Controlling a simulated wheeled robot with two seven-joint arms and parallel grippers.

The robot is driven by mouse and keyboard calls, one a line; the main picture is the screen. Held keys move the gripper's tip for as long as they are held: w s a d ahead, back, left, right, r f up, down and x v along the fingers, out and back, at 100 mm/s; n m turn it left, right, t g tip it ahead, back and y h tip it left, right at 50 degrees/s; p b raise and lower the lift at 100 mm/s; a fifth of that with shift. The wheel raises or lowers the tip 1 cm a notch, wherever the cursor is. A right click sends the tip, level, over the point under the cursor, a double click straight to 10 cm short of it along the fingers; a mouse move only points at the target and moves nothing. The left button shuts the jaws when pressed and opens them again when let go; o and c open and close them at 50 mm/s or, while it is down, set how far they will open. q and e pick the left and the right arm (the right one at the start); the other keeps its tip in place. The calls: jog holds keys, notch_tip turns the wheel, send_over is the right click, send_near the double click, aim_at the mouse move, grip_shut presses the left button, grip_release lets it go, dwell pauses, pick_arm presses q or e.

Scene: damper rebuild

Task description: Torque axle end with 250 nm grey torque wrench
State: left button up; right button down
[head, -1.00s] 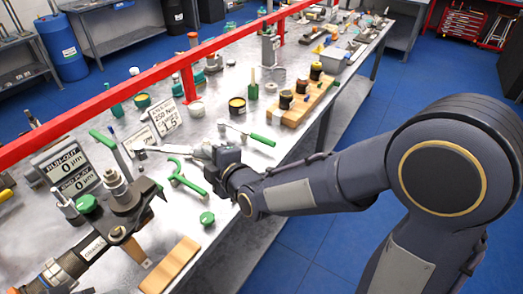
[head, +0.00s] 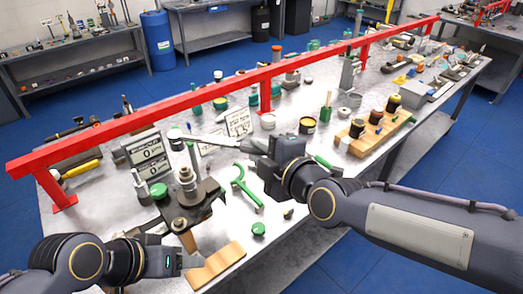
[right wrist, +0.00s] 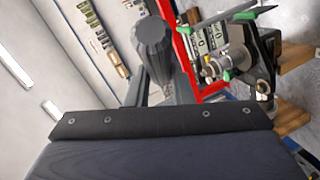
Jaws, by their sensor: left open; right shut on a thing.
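My right gripper (head: 268,160) is shut on the grey torque wrench (head: 222,143), which points left above the bench. The axle end (head: 186,178) stands upright in a dark fixture (head: 190,205), left of and nearer than the wrench. The wrench tip is apart from it. In the right wrist view, the axle end (right wrist: 209,69) shows at the right beside the readout boxes. A dark ribbed cylinder (right wrist: 152,45) there may be the wrench handle; I cannot tell. My left gripper (head: 172,262) is open and empty at the front left, near the fixture.
A red rail (head: 190,100) runs along the bench. A card with 250 Nm (head: 239,122) and readout boxes (head: 148,153) stand behind the fixture.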

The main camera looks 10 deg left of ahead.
notch_tip(320, 180, down, 5)
jog(key=b, duration=0.4)
jog(key=shift+r, duration=0.1)
jog(key=shift+f, duration=1.45)
dwell(1.2)
jog(key=s+m+t+h+p, duration=0.1)
jog(key=s+p, duration=0.1)
jog(key=p, duration=0.1)
jog(key=s+a+m+h+p, duration=0.1)
jog(key=s+p, duration=0.1)
jog(key=p, duration=0.1)
jog(key=shift+t, duration=0.4)
dwell(0.3)
